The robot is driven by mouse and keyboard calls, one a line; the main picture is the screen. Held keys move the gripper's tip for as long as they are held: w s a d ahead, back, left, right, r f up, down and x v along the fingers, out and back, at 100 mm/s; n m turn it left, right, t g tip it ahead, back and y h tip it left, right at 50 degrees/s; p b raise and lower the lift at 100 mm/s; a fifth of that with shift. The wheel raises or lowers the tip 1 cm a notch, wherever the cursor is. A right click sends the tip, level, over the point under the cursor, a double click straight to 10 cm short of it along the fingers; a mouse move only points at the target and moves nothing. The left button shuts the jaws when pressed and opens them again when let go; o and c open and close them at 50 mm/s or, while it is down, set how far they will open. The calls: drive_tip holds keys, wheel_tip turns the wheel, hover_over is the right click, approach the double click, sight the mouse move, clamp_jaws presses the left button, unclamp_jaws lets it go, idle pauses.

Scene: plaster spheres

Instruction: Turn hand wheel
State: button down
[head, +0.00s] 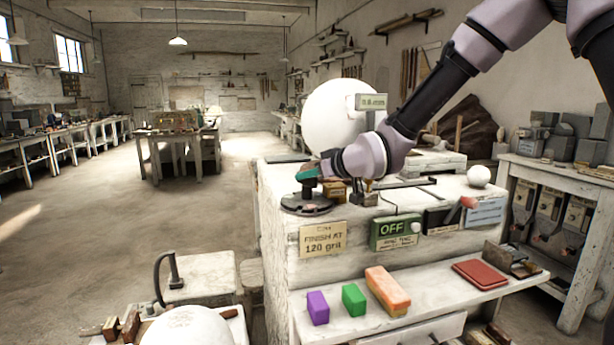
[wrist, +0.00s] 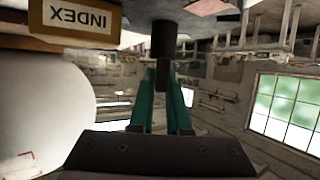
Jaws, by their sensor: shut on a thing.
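The hand wheel (head: 306,205) is a dark flat disc on the left end of the white workbench top, with an upright dark handle. My gripper (head: 308,174) has teal fingers and reaches in from the right at the top of that handle. In the wrist view my gripper (wrist: 166,88) is shut on the dark handle (wrist: 164,40), which sits between the fingertips. Part of the handle is hidden by the fingers in the head view. The wheel's turn angle cannot be told.
A large white sphere (head: 340,117) stands behind my forearm, with a "0.6 mm" readout (head: 371,102) in front. A wooden block marked INDEX (wrist: 75,22) is close beside my gripper. An OFF sign (head: 396,231) and a "FINISH AT 120 grit" plate (head: 323,239) are on the front.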

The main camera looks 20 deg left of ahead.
drive_tip(key=shift+n+g, duration=0.3)
drive_tip(key=shift+g, duration=0.2)
drive_tip(key=c, duration=0.9)
unclamp_jaws()
drive_tip(key=shift+d, duration=0.1)
drive_tip(key=shift+v, duration=5.35)
drive_tip(key=shift+f, duration=0.15)
